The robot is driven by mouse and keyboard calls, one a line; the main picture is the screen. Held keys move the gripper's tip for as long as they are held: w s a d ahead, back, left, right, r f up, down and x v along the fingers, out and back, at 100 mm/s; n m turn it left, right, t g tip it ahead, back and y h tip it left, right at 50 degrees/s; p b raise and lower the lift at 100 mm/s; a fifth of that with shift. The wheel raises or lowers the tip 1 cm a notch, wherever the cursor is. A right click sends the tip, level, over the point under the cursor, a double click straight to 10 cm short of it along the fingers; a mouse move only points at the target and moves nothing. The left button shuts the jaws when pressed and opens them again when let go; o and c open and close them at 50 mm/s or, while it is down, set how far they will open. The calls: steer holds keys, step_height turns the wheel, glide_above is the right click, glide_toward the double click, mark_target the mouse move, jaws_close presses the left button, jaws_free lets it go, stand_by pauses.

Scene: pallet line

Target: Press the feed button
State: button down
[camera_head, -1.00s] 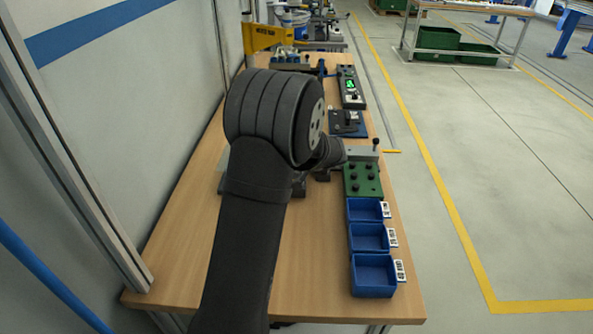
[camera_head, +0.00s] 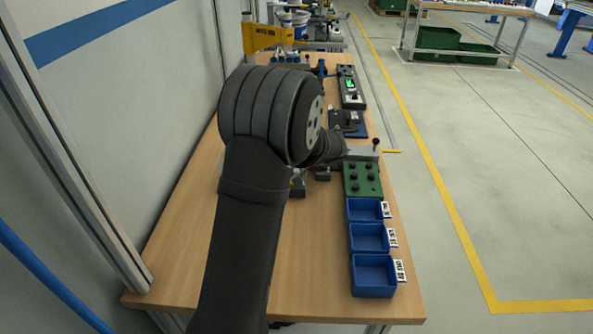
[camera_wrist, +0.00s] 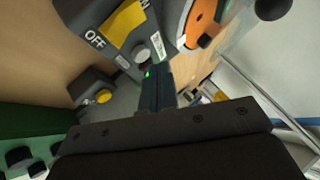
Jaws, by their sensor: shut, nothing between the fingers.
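My gripper (camera_wrist: 157,82) is shut and empty in the wrist view. Its dark fingers point up the picture, with tips close to a grey box (camera_wrist: 92,22) marked OFF with a yellow label. A round pale button (camera_wrist: 141,55) is on that box, just above the fingertips, and a small green light shows beside them. I cannot tell whether they touch. A smaller grey box with a yellow button (camera_wrist: 103,96) sits to the left of the fingers. No readable label tells which is the feed button. In the head view my arm hides the gripper.
A green block with black knobs (camera_head: 362,181) is on the wooden table (camera_head: 310,270), right of my arm, with blue bins (camera_head: 373,275) in front. A dark unit with a green display (camera_head: 350,86) stands further back. An orange disc (camera_wrist: 203,22) is at the wrist view's top.

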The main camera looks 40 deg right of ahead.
steer(key=shift+r, duration=2.5)
steer(key=shift+f, duration=0.1)
step_height(320, 180, up, 4)
